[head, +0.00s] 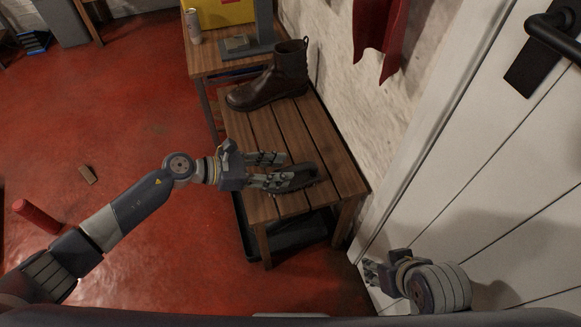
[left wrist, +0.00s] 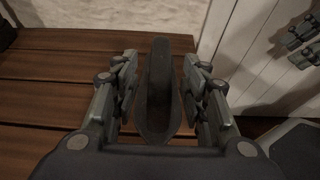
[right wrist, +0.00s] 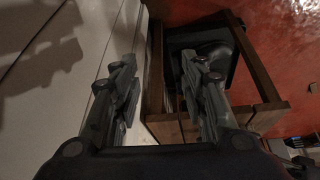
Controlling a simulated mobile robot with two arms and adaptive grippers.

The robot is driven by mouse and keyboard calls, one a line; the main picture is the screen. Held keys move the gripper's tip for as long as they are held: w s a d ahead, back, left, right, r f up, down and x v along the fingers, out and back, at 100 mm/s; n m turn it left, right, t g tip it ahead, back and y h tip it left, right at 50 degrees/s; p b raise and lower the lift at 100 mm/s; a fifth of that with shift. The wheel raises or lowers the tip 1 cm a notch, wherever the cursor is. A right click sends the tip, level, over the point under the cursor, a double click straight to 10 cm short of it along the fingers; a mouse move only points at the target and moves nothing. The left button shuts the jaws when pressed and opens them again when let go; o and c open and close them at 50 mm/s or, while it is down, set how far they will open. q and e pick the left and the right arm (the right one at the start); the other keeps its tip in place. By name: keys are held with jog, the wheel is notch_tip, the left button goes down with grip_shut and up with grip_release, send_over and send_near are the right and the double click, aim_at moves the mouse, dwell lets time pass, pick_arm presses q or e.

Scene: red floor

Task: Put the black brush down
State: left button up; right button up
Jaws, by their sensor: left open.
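The black brush (head: 303,179) lies on the slatted wooden bench (head: 318,138), towards its near end. My left gripper (head: 285,170) is low over the bench with its fingers on either side of the brush. In the left wrist view the brush (left wrist: 160,92) stands lengthwise between the two open fingers, with a visible gap on each side. The fingers hide part of the brush in the head view. My right gripper (head: 371,273) is beside the white door, away from the brush. In the right wrist view its fingers (right wrist: 165,85) are spread with nothing held between them.
A dark brown boot (head: 270,85) stands at the bench's far end. Behind it, a wooden table (head: 205,60) holds a can (head: 193,26) and a yellow box (head: 222,12). A black tray (head: 297,236) sits under the bench. The white door (head: 480,150) closes off the right.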

pick_arm(q)
jog(key=v, duration=0.7)
jog(key=w+d+r+n+t, duration=0.2)
jog(key=w+r+n+t, duration=0.2)
jog(key=r+n+t, duration=0.85)
jog(key=a+f+n+y, duration=0.5)
jog(key=a+n+y, duration=0.4)
jog(key=n, duration=1)
jog(key=s+a+f+n+g+y, duration=0.2)
jog(key=s+f+n+g, duration=0.1)
jog(key=s+f+n, duration=0.25)
jog(key=s+a+f+n+g+y, duration=0.3)
jog(key=s+f+n, duration=0.1)
jog(key=s+n, duration=0.15)
jog(key=s+f+n+g, duration=0.2)
jog(key=s+n+g, duration=0.1)
jog(key=s, duration=0.5)
jog(key=s+d+f+n+g+h, duration=0.1)
jog(key=s+f+n+g, duration=0.1)
jog(key=s, duration=0.6)
jog(key=shift+s+d+f+n+g, duration=0.25)
jog(key=shift+f+n+g, duration=0.2)
jog(key=shift+g, duration=0.6)
pick_arm(e)
jog(key=shift+s+d+f+g, duration=0.1)
jog(key=shift+s+d+g, duration=0.15)
jog(key=shift+s, duration=0.35)
jog(key=shift+s+d+f+g, duration=0.1)
jog(key=shift+s+g, duration=0.15)
jog(key=shift+s, duration=0.3)
